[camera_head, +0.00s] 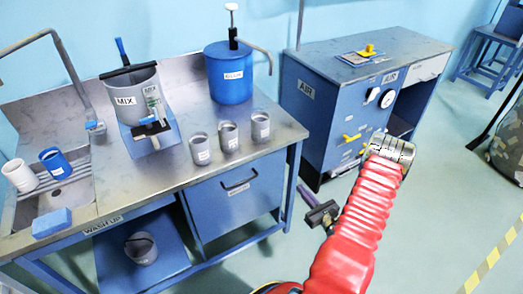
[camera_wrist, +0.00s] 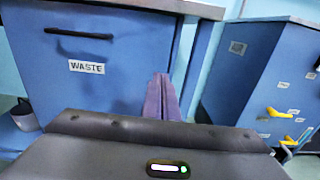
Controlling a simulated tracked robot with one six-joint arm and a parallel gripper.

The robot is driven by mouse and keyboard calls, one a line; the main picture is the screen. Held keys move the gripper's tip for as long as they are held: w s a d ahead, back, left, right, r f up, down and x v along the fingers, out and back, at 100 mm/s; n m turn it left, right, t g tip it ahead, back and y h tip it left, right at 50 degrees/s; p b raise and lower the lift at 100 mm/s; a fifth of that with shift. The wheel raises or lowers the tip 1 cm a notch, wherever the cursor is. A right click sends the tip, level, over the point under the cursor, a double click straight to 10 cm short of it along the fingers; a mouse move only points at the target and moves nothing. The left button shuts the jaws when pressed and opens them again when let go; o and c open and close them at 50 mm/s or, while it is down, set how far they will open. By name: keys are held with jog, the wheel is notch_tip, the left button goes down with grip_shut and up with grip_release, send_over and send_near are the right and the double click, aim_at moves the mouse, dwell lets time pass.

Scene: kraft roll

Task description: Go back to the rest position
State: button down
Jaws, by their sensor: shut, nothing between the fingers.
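My gripper (camera_head: 302,189) is in front of the steel-topped bench, in the gap between it and the blue air cabinet. Its purple fingers are together with nothing between them, and they also show in the wrist view (camera_wrist: 161,85). In that view they point toward the right edge of the blue waste drawer (camera_wrist: 110,50). I cannot tell the distance to the drawer. My gripper appears apart from every object.
The bench (camera_head: 180,160) carries a mix container (camera_head: 125,97), a blue drum (camera_head: 230,80) and several grey cups (camera_head: 200,150). The air cabinet (camera_head: 320,105) with yellow handles stands to the right. Open floor (camera_head: 430,220) lies at the right front.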

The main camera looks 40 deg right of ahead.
jog(key=shift+f, duration=0.1)
jog(key=a+f+n+g+y, duration=0.1)
jog(key=a+f+n+y, duration=0.1)
jog(key=a+y, duration=0.35)
jog(key=s+a+r+n+g+y, duration=0.2)
jog(key=a+r+n+g+y, duration=0.2)
jog(key=a+r+n+g, duration=0.45)
jog(key=s+a+r+n+g+y, duration=0.35)
jog(key=a+n, duration=0.25)
jog(key=a, duration=0.5)
jog(key=s+a+r+n+h, duration=0.1)
jog(key=a+r+n+h, duration=0.2)
jog(key=a+r+n, duration=0.2)
jog(key=s+a+r+n+h, duration=0.2)
jog(key=a+r+n+h, duration=0.2)
jog(key=r+n, duration=0.5)
jog(key=s+a+r+n+h, duration=0.2)
jog(key=a+r+n, duration=0.4)
jog(key=r, duration=0.8)
jog(key=shift+a+r+n+t+h, duration=0.3)
jog(key=shift+r+n+t+h, duration=0.1)
jog(key=shift+n+h, duration=0.25)
